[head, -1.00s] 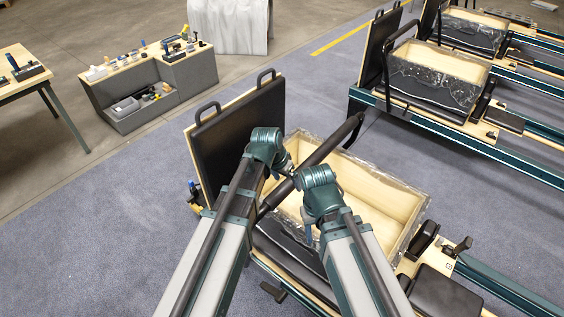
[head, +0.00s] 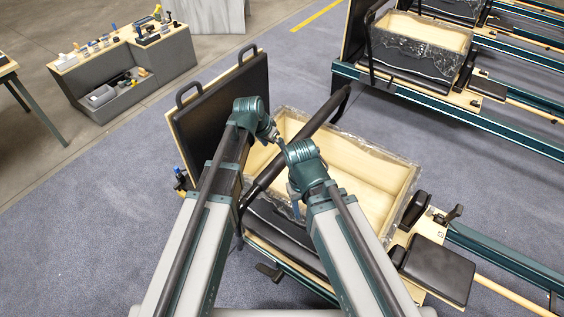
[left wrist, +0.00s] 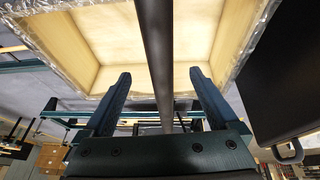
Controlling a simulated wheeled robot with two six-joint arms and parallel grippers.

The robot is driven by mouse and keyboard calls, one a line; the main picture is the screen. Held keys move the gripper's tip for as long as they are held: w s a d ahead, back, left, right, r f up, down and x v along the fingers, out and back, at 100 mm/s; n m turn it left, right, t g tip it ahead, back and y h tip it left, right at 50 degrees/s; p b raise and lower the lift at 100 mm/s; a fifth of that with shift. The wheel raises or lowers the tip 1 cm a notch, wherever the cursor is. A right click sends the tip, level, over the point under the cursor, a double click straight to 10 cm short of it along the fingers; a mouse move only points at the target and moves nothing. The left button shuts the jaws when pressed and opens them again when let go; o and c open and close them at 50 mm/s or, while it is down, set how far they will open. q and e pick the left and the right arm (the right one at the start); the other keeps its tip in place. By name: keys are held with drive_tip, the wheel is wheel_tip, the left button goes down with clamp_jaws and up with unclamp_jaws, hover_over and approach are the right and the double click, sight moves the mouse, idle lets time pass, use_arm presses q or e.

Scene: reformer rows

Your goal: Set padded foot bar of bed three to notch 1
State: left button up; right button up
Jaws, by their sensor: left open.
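The padded foot bar (head: 326,112) of the nearest bed is a dark round bar, slanting across the bed's pale open well in the head view. My left gripper (head: 273,138) is at the bar's middle, partly hidden by my arms. In the left wrist view the open left gripper (left wrist: 160,98) has one finger on each side of the bar (left wrist: 155,45), with clear gaps. I cannot tell how deep the bar sits between them. My right gripper (head: 294,203) is beside the bar's near side, mostly hidden behind its wrist. The notches are not discernible.
A black padded board (head: 222,112) with handles stands at the bed's left end. A black carriage pad (head: 438,270) lies at the right. Another bed (head: 455,105) stands at the upper right. A grey bench (head: 130,70) with tools is at the upper left. Blue floor separates them.

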sight(281, 156)
use_arm(q)
drive_tip(key=b+x, duration=0.8)
drive_tip(key=x, duration=0.1)
drive_tip(key=shift+d+f, duration=0.1)
drive_tip(key=shift+f, duration=0.3)
drive_tip(key=shift+r, duration=0.1)
clamp_jaws()
